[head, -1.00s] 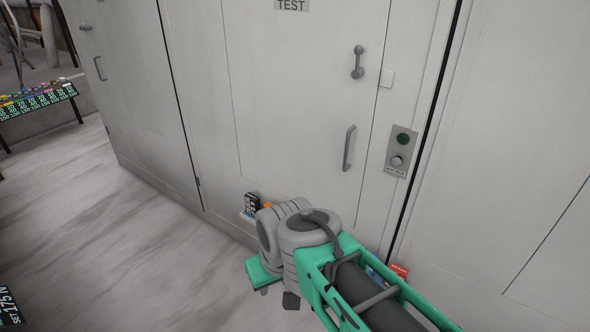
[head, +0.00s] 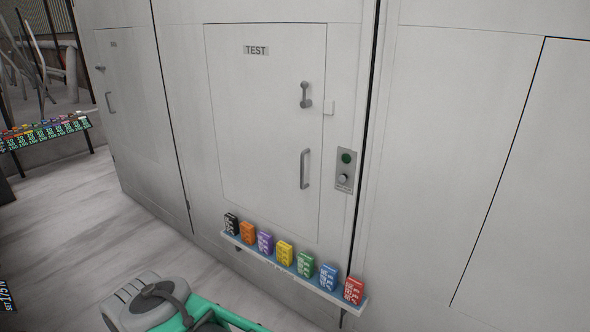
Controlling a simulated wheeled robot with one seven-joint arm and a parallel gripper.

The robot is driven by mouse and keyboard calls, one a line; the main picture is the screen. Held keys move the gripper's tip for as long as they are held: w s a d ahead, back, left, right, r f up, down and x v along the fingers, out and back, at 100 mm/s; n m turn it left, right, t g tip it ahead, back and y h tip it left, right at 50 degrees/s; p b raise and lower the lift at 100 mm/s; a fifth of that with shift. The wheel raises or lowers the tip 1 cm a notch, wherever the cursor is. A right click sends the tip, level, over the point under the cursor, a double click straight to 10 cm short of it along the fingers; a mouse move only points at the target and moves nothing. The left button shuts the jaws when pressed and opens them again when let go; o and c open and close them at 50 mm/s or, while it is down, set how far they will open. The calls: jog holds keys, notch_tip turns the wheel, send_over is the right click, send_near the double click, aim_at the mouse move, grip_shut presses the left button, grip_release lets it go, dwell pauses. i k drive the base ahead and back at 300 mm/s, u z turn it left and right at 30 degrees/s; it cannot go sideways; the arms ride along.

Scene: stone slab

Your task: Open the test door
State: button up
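The test door (head: 262,130) is a pale grey panel in a large grey cabinet, with a "TEST" label (head: 256,50) near its top. It looks shut, flush with the cabinet front. On its right side are a small latch lever (head: 305,95) above and a vertical bar handle (head: 304,169) below. My arm shows at the bottom left of the head view, below and apart from the door. My gripper's fingertips are not visible.
A narrow shelf (head: 237,241) below the door carries several coloured boxes. A control plate (head: 344,171) with a green button and a knob is right of the handle. Another cabinet door (head: 133,97) is at left. A table (head: 47,134) of coloured items stands far left. Floor is clear at left.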

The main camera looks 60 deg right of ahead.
aim_at(270, 148)
jog(key=z, duration=0.35)
jog(key=i, duration=1.15)
jog(key=z, duration=0.55)
